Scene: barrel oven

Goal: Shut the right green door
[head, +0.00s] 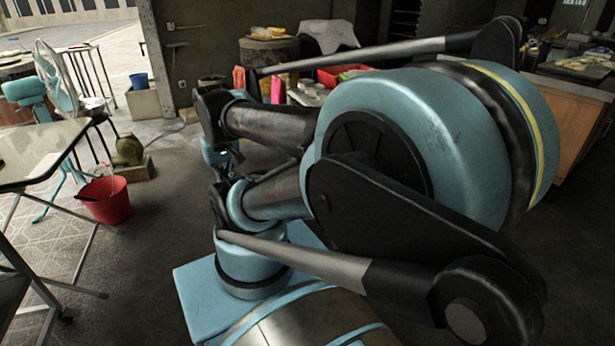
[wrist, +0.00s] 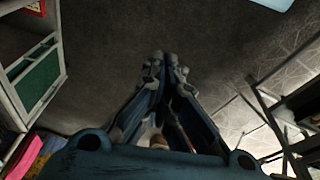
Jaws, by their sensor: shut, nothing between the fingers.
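In the wrist view, my gripper (wrist: 166,58) points away from the camera with its fingers together and nothing between them. A green panel in a pale frame (wrist: 38,80) shows at the left edge of the wrist view, apart from my fingers. It looks like a cabinet door, but I cannot tell whether it is the right one or how far open it stands. Dark floor lies beyond my fingertips. In the head view, my arm fills the middle and right, and I cannot make out any green door there.
A red bucket (head: 105,200) stands on the floor at the left, near a table (head: 45,150). A blue bucket (head: 139,80) sits farther back. Pink items (head: 276,91) stand beyond my arm. In the wrist view, a dark metal frame (wrist: 280,125) is at the right.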

